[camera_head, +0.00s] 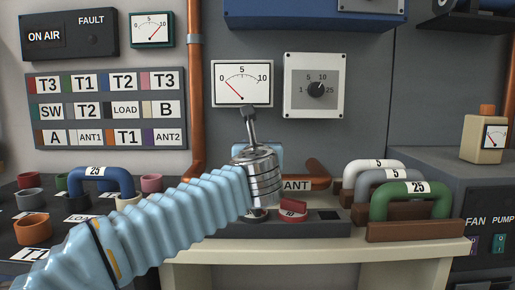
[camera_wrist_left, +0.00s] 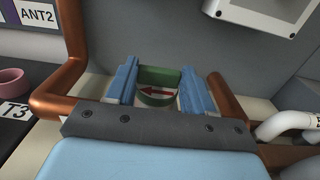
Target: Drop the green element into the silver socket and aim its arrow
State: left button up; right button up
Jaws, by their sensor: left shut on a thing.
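The green element (camera_wrist_left: 159,75) sits between the two blue fingers of my left gripper (camera_wrist_left: 158,82) in the left wrist view. A white label with a red arrow (camera_wrist_left: 157,92) is on it, and the arrow points left in that view. My left gripper is shut on the element. In the head view my left arm covers the fingers and the element. I cannot make out the silver socket in either view; my arm and gripper cover the middle of the bench, between the copper pipes. My right gripper is not in view.
A red piece marked 10 (camera_head: 293,211) is in the dark holder (camera_head: 318,228). Green (camera_head: 411,203), grey and white handles stand to the right. A meter (camera_head: 242,83) hangs behind my arm.

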pick_arm(q)
jog(key=o, duration=1.1)
jog(key=shift+o, duration=0.2)
jog(key=s+b, duration=0.2)
jog(key=s, duration=1.1)
jog(key=shift+s, duration=0.4)
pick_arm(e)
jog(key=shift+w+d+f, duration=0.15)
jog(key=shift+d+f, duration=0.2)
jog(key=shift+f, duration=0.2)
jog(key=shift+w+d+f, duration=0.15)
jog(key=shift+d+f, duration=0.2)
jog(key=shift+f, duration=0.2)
